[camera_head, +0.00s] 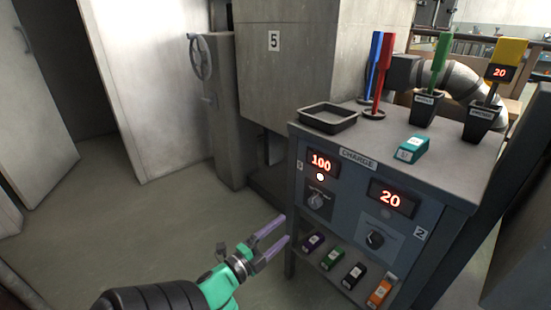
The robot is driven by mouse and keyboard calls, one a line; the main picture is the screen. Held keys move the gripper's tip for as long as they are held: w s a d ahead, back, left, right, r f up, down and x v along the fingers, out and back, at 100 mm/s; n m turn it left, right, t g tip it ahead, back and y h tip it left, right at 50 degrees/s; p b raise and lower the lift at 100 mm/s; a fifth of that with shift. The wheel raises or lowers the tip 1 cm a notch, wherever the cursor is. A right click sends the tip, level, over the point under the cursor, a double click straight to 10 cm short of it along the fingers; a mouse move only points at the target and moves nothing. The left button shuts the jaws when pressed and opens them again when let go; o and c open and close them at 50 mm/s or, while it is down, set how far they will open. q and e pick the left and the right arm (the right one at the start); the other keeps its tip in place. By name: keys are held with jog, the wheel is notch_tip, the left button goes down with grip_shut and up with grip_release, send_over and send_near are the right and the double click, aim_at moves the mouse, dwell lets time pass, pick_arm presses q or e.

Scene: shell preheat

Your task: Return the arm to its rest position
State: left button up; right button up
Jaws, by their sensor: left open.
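My left arm comes in from the bottom left, with a black sleeve and a green wrist. My left gripper (279,235) has two purple fingers that stand apart with nothing between them. It is in the air over the floor, just left of the grey charge cabinet (340,222). The fingertips look close to the cabinet's front left edge, but I cannot tell whether they touch it. My right gripper is not in view.
On the cabinet top are an empty black tray (328,118), blue and red upright tools (379,70), a teal block (412,149) and two dark cups (424,108). Several coloured blocks lie on the lower shelf (318,262). The floor (150,220) at left is clear.

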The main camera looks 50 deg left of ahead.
pick_arm(q)
jog(key=shift+s+f, duration=0.1)
jog(key=shift+s, duration=0.75)
